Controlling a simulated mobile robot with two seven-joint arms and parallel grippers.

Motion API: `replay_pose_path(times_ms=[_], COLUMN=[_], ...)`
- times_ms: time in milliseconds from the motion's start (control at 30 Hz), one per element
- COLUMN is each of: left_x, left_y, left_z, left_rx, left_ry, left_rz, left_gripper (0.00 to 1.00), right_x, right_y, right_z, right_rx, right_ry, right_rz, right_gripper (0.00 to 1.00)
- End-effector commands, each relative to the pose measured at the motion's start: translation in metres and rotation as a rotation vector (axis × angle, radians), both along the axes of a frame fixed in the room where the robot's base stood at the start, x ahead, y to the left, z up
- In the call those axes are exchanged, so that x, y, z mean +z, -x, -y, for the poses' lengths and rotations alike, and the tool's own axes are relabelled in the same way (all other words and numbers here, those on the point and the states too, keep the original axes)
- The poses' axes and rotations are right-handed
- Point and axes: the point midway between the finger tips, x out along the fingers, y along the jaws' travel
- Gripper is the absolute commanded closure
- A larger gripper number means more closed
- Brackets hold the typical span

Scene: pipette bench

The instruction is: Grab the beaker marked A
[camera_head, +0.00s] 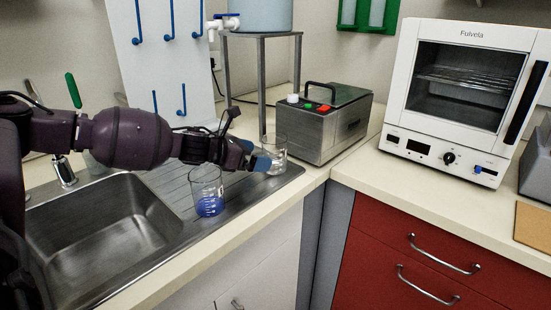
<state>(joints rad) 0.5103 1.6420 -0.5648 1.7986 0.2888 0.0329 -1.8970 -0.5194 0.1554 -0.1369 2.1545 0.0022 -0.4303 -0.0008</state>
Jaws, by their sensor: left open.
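One clear glass beaker (206,184) with a blue lower part stands upright on the drainboard beside the sink. A second clear beaker (277,150) stands farther back, near the grey metal box. No letter A is readable on either beaker. My left gripper (254,157) reaches in from the left above and behind the nearer beaker. Its blue-tipped end is right at the farther beaker and overlaps its left side in the picture. I cannot tell whether they touch. The left gripper is open. My right gripper is not in view.
The steel sink basin (95,226) lies at the left. A grey box with a black handle (325,126) stands right behind the farther beaker. A metal stand (265,36) with a blue tank is behind. A white oven (458,92) stands at right. The counter (400,185) before it is clear.

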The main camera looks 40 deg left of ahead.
Motion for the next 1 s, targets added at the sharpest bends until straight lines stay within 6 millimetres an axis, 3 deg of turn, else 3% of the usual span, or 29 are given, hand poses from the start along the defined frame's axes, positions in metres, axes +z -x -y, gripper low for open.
replay_pose_path(times_ms=[33, 300, 800, 1000], left_x=[-0.010, -0.021, -0.019, -0.019], left_y=[-0.006, -0.029, -0.039, -0.039], left_z=[0.003, 0.012, 0.016, 0.016], left_rx=[0.000, -0.001, 0.000, 0.000], left_ry=[0.001, 0.001, 0.001, 0.001], left_rz=[-0.009, -0.010, -0.003, -0.003], left_gripper=[0.00, 0.00, 0.00, 0.31], right_x=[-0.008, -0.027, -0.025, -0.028], right_y=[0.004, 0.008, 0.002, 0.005], right_z=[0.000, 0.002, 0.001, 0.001], right_rx=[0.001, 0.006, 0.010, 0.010], right_ry=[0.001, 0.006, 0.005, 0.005], right_rz=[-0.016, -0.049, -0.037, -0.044], right_gripper=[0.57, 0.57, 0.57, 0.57])
